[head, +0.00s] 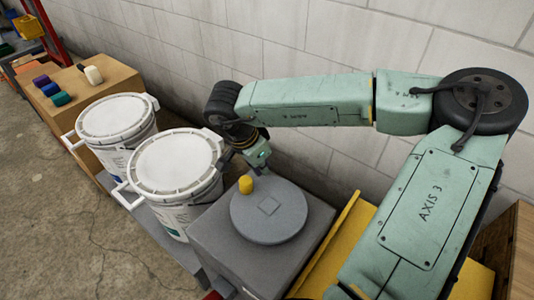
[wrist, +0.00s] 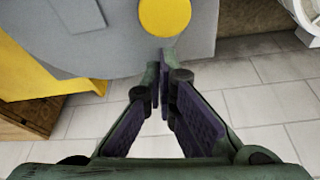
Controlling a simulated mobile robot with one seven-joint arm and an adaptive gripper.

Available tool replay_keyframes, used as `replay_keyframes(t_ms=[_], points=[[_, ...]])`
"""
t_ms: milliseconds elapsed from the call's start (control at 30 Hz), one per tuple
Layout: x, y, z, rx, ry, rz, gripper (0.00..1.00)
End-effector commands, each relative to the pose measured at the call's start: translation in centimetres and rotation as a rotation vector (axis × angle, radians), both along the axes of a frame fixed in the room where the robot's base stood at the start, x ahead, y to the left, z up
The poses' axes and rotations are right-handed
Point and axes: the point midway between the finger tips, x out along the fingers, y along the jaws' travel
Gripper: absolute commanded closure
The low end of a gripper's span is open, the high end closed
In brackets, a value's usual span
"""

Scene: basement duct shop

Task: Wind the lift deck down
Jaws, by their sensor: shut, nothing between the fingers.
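A round grey crank disc (head: 269,212) with a square mark at its middle lies flat on top of a grey box (head: 222,243). A yellow knob (head: 246,184) stands near the disc's rim, on the side by my gripper (head: 259,163). The wrist view shows the knob (wrist: 165,15) at the top edge, with the disc (wrist: 115,35) around it. My gripper (wrist: 160,60) is shut and empty, its fingertips close beside the knob. I cannot tell whether they touch it. A low grey platform (head: 172,247) under the buckets may be the lift deck.
Two white lidded buckets (head: 176,163) (head: 116,118) stand left of the box. A cardboard box (head: 111,76) with several coloured spools is beyond them. A block wall (head: 300,40) runs close behind my arm. A yellow panel (head: 330,240) is right of the box. Concrete floor (head: 60,240) is open at left.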

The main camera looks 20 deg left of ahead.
Motion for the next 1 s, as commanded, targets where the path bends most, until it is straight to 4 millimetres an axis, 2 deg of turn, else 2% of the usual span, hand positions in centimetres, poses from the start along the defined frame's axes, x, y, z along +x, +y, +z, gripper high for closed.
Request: replay_keyframes(t_ms=[133,567,1000], points=[[-1.0,0.6,0.1,-0.001,0.0,0.0,1.0],[-1.3,0.8,-0.1,0.0,0.0,0.003,1.0],[-2.7,1.8,-0.2,0.003,0.009,0.087,1.0]])
